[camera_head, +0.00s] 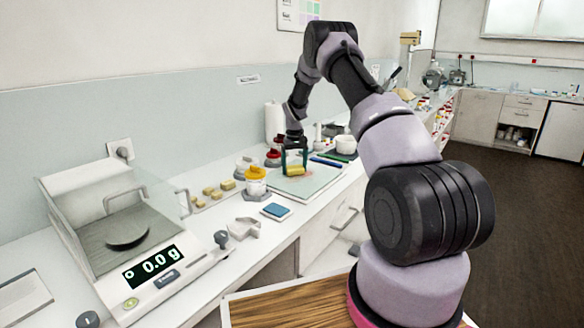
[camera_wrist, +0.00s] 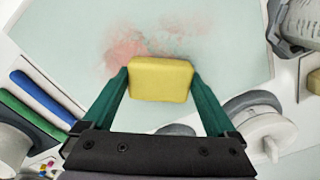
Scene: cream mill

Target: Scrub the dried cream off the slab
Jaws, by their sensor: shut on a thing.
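My gripper (camera_wrist: 160,82) is shut on a yellow sponge (camera_wrist: 160,79), held between its two green fingers. The pale green glass slab (camera_wrist: 225,62) lies below it, with a faint pinkish-red dried smear (camera_wrist: 127,50) just past the sponge and a fainter patch toward the top right. In the head view the sponge (camera_head: 295,170) is over the slab (camera_head: 312,184) near its left back part. I cannot tell whether the sponge touches the slab.
Blue (camera_wrist: 42,92) and green (camera_wrist: 36,117) handled tools lie along the slab's left edge in the wrist view. A balance reading 0.0 g (camera_head: 150,262) stands at the left.

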